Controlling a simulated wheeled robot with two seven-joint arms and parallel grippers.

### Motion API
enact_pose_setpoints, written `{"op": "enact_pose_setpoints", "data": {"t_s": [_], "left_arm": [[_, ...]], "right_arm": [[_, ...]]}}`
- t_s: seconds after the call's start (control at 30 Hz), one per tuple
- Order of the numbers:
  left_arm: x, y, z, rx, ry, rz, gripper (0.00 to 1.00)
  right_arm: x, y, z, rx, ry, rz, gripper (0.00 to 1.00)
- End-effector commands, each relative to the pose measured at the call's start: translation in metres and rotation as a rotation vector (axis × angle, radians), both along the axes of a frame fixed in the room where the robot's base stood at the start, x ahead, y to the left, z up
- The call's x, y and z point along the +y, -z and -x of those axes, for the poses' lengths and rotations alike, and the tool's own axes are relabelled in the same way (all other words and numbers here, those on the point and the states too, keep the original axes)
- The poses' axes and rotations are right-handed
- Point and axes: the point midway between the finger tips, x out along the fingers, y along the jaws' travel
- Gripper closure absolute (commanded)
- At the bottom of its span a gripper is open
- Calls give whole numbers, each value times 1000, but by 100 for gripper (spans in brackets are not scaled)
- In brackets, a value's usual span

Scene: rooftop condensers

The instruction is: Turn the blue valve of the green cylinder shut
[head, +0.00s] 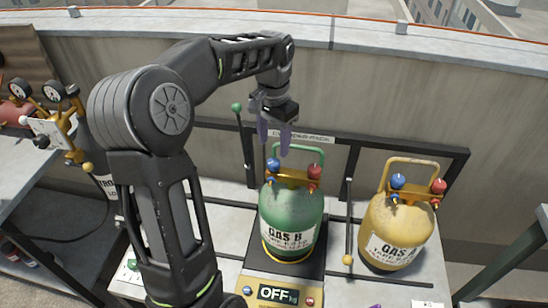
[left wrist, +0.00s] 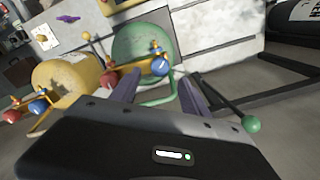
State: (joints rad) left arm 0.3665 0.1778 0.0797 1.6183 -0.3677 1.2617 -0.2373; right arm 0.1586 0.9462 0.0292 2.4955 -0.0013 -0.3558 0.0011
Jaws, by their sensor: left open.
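The green cylinder (head: 290,222), labelled GAS B, stands upright on a scale in the head view. Its blue valve (head: 273,164) is at the left of its brass fitting and its red valve (head: 314,171) is at the right. My left gripper (head: 275,138) is open and empty, above and behind the cylinder's top, apart from the blue valve. In the left wrist view, the green cylinder (left wrist: 146,45) and its blue valve (left wrist: 160,67) show beyond the open fingers (left wrist: 158,92). My right gripper is not in view.
A yellow cylinder (head: 393,232) with its own blue and red valves stands to the right. A rack rail (head: 290,132) runs behind, with a green-knobbed lever (head: 237,107) at left. A gauge manifold (head: 48,125) is at far left. The scale display (head: 278,293) reads OFF.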

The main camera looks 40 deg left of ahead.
Motion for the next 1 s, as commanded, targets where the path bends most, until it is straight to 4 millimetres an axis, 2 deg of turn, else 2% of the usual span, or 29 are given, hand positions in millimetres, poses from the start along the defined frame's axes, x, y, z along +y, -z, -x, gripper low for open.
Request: {"op": "enact_pose_setpoints", "data": {"t_s": [0.2, 0.4, 0.77, 1.0], "left_arm": [[0, 35, 1, 5, 0, 2, 47], [0, 59, 1, 3, -1, 2, 47], [0, 64, 0, 1, 0, 1, 47], [0, 64, 0, 1, 0, 1, 67]], "right_arm": [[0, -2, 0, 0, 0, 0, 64], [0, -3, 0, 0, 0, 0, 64], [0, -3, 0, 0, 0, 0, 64], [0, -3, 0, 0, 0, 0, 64]]}}
